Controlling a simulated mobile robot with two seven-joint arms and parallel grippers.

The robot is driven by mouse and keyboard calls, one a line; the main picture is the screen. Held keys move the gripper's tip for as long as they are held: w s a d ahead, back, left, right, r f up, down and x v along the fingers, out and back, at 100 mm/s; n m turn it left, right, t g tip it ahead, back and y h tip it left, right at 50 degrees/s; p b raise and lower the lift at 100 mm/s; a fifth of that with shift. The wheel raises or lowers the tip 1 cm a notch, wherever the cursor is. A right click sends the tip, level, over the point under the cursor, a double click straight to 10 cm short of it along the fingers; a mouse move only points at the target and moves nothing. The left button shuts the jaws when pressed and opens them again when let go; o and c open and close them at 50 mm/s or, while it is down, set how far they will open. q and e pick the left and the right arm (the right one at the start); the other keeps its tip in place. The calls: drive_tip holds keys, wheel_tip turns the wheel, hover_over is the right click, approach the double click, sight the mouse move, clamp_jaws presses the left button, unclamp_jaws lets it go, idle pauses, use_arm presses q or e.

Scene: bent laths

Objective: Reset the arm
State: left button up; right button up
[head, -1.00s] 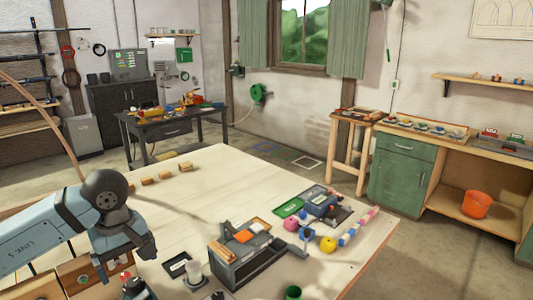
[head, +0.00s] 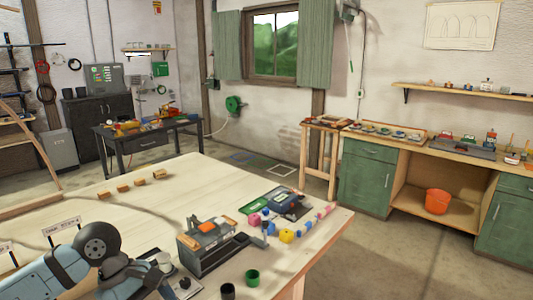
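My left arm (head: 50,272) comes in from the lower left over the near edge of the workbench (head: 150,217). It has a pale blue link and a round dark joint. Its grey wrist end (head: 125,278) hangs low at the bottom of the view, near a grey tool caddy (head: 205,262). I cannot make out the fingertips of the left gripper or whether they are open. My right arm and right gripper are out of view.
Small wooden blocks (head: 124,188) lie on the left of the bench. A yellow ball (head: 287,236) and coloured beads (head: 309,222) lie near its right edge. Dark and green cups (head: 252,277) stand in front. The floor to the right is clear up to green cabinets (head: 366,180).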

use_arm(q)
drive_tip(key=s+d+r+n+t+h+p, duration=0.1)
drive_tip(key=s+d+n+h, duration=0.1)
drive_tip(key=d+n+h, duration=0.45)
drive_tip(key=s+d+r+n+t+h+p, duration=0.1)
drive_tip(key=s+d+r+n+h, duration=0.1)
drive_tip(key=d+n+h, duration=0.5)
drive_tip(key=w+a+f+n+t+y+p, duration=0.1)
drive_tip(key=a+f+n+t+y, duration=0.35)
drive_tip(key=n+t, duration=0.75)
drive_tip(key=a+f+n+t+y+p, duration=0.1)
drive_tip(key=a+f+n+t+y, duration=0.35)
drive_tip(key=n, duration=1.45)
drive_tip(key=s+a+f+n+g+y, duration=0.1)
drive_tip(key=s+f+n+g+y, duration=0.1)
drive_tip(key=s+f+n, duration=0.4)
drive_tip(key=s+a+f+n+g+y+p, duration=0.1)
drive_tip(key=s+f+n+g+y, duration=0.2)
drive_tip(key=f, duration=0.9)
drive_tip(key=s+n+y, duration=0.2)
drive_tip(key=s+n, duration=0.1)
drive_tip(key=n, duration=0.1)
drive_tip(key=shift+a+f+g, duration=0.25)
drive_tip(key=shift+g, duration=0.1)
